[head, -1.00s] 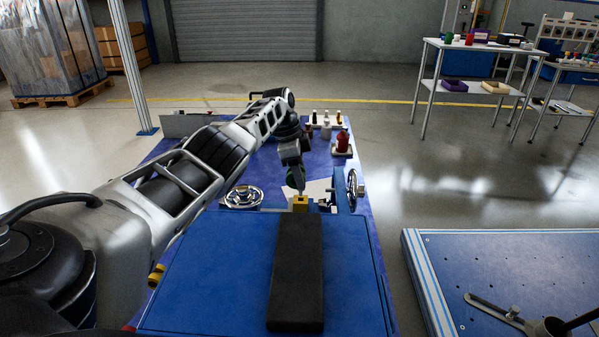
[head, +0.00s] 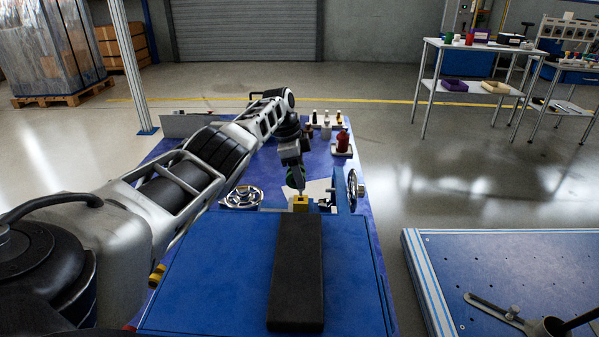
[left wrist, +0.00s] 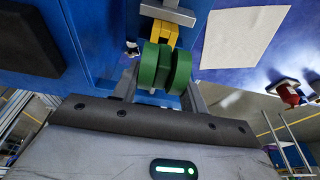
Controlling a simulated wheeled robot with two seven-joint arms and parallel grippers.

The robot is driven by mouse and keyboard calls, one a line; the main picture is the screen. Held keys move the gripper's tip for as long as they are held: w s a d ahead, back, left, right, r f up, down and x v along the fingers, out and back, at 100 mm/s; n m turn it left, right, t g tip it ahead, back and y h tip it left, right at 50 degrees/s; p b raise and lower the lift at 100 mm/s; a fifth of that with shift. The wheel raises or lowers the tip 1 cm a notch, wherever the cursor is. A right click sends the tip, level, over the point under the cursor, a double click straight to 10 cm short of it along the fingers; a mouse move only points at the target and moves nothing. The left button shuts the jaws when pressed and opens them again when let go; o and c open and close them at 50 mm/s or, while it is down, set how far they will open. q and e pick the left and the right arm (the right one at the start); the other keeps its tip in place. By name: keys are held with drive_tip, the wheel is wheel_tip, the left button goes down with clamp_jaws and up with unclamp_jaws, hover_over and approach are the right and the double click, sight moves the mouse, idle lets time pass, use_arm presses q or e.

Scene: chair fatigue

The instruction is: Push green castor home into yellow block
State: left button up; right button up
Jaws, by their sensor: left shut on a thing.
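The green castor (left wrist: 165,68) shows in the left wrist view, held between the fingers of my left gripper (left wrist: 162,90), with its twin wheels toward the camera. The yellow block (left wrist: 164,33) lies just beyond the castor, right in line with it. I cannot tell how deep the castor's stem sits in it. In the head view the yellow block (head: 301,203) stands at the far end of the black pad. My left gripper (head: 297,188) is just behind the block and hides most of the green castor. My right gripper is not in view.
A black pad (head: 297,270) lies on the blue bench (head: 220,270). Chrome handwheels (head: 241,197) flank the block. A white sheet (head: 318,189), a red bottle (head: 343,141) and several small bottles stand or lie farther back. A second blue table (head: 510,270) is at right.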

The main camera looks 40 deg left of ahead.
use_arm(q)
drive_tip(key=shift+f+b, duration=1.55)
drive_tip(key=shift+f, duration=0.25)
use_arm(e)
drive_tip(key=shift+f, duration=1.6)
use_arm(q)
drive_tip(key=o, duration=1)
drive_tip(key=shift+r, duration=0.1)
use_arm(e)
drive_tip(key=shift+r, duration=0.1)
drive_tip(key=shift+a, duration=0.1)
use_arm(q)
drive_tip(key=p+v, duration=0.4)
drive_tip(key=v, duration=1.2)
drive_tip(key=shift+w, duration=0.1)
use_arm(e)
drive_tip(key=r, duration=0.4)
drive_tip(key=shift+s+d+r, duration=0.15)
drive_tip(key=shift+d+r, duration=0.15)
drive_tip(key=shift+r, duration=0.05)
